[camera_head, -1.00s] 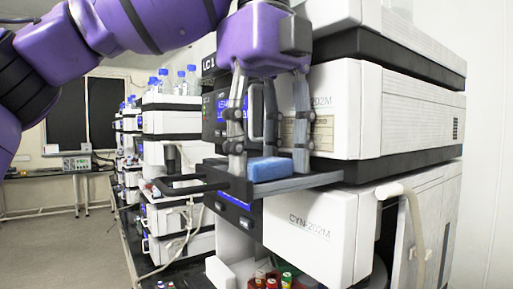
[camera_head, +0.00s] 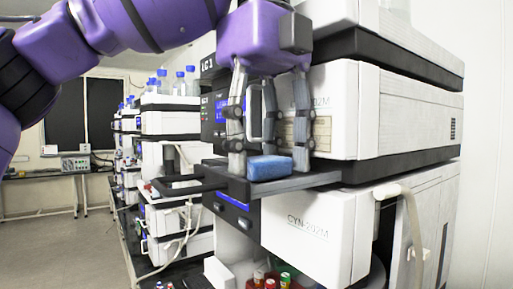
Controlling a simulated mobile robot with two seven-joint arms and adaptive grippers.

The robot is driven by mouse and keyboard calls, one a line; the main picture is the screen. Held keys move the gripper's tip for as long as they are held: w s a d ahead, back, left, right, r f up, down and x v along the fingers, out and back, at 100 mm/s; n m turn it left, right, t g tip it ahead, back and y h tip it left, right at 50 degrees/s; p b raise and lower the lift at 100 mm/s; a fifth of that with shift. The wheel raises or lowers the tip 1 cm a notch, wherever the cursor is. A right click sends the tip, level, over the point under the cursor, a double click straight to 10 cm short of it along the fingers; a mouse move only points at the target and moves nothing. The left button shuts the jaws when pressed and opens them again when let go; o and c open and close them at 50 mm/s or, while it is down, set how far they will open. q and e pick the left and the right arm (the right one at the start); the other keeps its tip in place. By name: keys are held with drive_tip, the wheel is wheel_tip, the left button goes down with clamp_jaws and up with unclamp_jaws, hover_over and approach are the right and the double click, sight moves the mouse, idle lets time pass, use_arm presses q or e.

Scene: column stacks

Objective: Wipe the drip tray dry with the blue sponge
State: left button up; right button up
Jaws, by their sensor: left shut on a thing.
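The blue sponge (camera_head: 270,168) is between the fingertips of my left gripper (camera_head: 269,160), which is shut on it from both sides. The gripper points straight down from above. The sponge is at the top of the dark drip tray (camera_head: 318,181) and looks to rest on it. The tray juts out from the column stack, with a black handle (camera_head: 165,193) reaching left. The gripper's fingers and the sponge hide part of the tray, and I cannot tell whether its surface is wet. My right gripper is not in view.
White stack modules (camera_head: 395,115) stand close behind and right of the gripper. A lower module (camera_head: 308,240) is under the tray, with a pale hose (camera_head: 412,215) at its right. Colored-cap vials (camera_head: 270,280) sit below. Open floor (camera_head: 60,245) lies at the left.

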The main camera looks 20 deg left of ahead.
use_arm(q)
drive_tip(key=shift+w+a+f, duration=0.15)
drive_tip(key=shift+w+a, duration=0.6)
drive_tip(key=shift+a, duration=0.3)
drive_tip(key=shift+s+d+f, duration=0.2)
drive_tip(key=shift+s+d, duration=0.45)
drive_tip(key=shift+d, duration=0.2)
drive_tip(key=shift+w+a, duration=0.1)
drive_tip(key=shift+w+a+r, duration=0.1)
drive_tip(key=shift+w+a, duration=0.5)
drive_tip(key=shift+a, duration=0.15)
drive_tip(key=shift+r, duration=0.1)
wheel_tip(320, 180, up, 3)
drive_tip(key=shift+s+d+r, duration=0.1)
drive_tip(key=shift+r, duration=1.45)
